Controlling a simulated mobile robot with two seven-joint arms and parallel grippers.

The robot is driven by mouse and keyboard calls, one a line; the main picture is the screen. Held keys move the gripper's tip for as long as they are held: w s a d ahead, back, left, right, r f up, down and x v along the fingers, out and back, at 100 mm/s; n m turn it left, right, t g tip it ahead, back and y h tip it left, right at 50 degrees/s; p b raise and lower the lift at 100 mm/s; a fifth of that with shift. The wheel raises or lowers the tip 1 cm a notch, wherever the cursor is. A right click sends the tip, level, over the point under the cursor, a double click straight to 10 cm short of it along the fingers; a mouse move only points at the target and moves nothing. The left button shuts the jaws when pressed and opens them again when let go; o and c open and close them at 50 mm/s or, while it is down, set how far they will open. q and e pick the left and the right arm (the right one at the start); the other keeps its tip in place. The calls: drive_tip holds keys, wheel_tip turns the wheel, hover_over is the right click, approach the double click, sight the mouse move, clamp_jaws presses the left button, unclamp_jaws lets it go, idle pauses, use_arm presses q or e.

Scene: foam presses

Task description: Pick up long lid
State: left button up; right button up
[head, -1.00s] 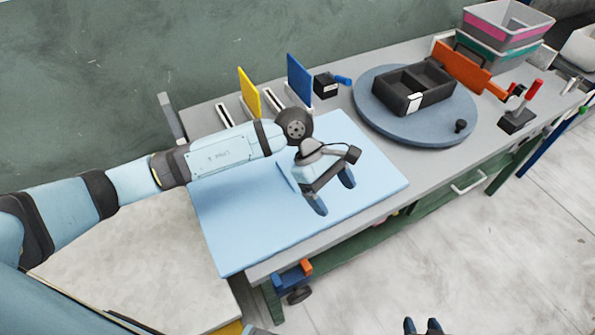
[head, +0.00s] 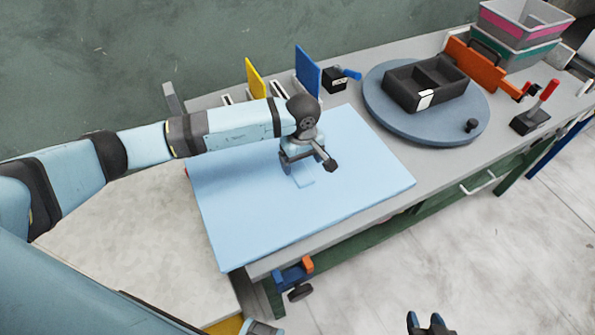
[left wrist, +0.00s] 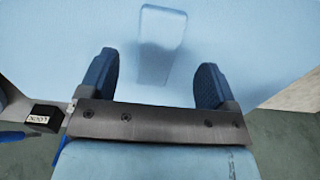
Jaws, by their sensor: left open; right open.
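The long lid (left wrist: 163,28) looks like a narrow pale blue rectangle lying flat on the pale blue mat (head: 240,225). In the head view one end of the lid (head: 304,182) shows just below my left gripper (head: 299,168), and the rest is hidden by the gripper and arm. In the left wrist view the two dark blue fingers (left wrist: 156,75) are spread wide and empty, with the lid's near end between them and its far end beyond the tips. My right gripper (head: 427,324) is open and empty at the bottom edge, away from the table.
A round grey turntable (head: 405,128) with a black two-compartment box (head: 455,90) stands to the right. Yellow (head: 255,78) and blue (head: 307,72) upright plates and a small black block (head: 334,80) stand behind the mat. The mat's front is clear.

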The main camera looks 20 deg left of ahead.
sight(301, 173)
use_arm(q)
wheel_tip(301, 173, down, 5)
drive_tip(key=shift+f+p, duration=0.1)
drive_tip(key=shift+p, duration=0.4)
drive_tip(key=c, duration=1.1)
drive_tip(key=shift+o, duration=0.2)
